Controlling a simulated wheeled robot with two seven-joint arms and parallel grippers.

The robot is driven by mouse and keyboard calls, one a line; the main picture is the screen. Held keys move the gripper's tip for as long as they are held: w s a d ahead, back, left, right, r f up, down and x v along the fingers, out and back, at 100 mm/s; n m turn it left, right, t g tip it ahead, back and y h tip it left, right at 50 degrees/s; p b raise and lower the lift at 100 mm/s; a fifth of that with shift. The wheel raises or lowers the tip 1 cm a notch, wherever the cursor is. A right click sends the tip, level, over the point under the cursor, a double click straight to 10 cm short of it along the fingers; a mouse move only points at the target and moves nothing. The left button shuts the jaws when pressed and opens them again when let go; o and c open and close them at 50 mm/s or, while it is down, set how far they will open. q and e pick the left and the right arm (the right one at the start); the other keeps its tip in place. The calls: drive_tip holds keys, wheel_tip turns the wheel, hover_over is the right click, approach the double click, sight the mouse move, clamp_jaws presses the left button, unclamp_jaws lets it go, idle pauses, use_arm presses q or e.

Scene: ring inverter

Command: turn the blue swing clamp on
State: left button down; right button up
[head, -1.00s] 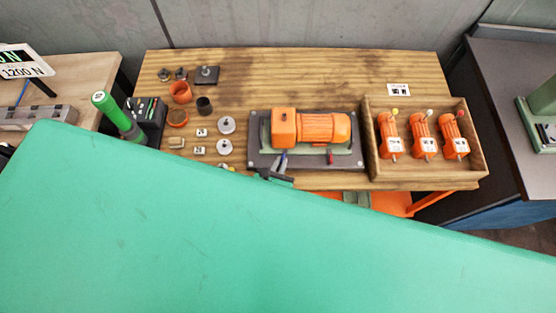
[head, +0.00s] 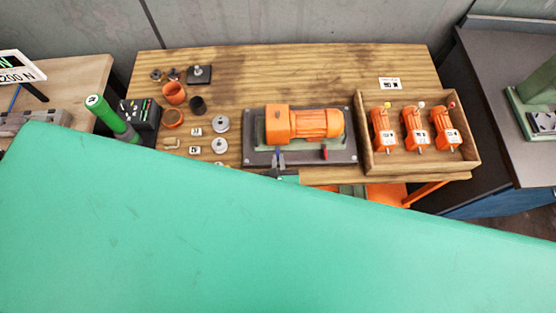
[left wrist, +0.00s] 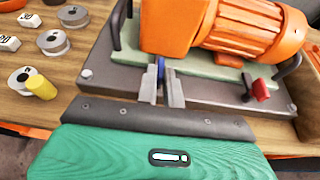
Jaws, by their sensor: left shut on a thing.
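The blue swing clamp (left wrist: 161,68) stands at the front edge of the dark base plate, below the orange motor's square box. In the left wrist view only a narrow blue part shows between my fingers. My left gripper (left wrist: 160,84) is shut on it, one finger on each side. In the head view the blue clamp (head: 280,159) is a small spot at the front of the plate, and the gripper is mostly hidden. A red clamp (head: 325,153) stands to the right on the same plate; it also shows in the left wrist view (left wrist: 260,89). My right gripper is not in view.
The orange motor (head: 305,124) lies on the plate (head: 348,150). A wooden box (head: 472,160) with three orange motors stands to the right. Grey discs (head: 220,124) and small parts lie left. A dark handle (left wrist: 117,25) rises beside the motor. My green arm covers the head view's lower part.

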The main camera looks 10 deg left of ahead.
use_arm(q)
drive_tip(key=c, duration=1.5)
unclamp_jaws()
drive_tip(key=shift+c, duration=0.2)
drive_tip(key=b+v, duration=0.3)
drive_tip(key=v, duration=1)
drive_tip(key=shift+s, duration=0.35)
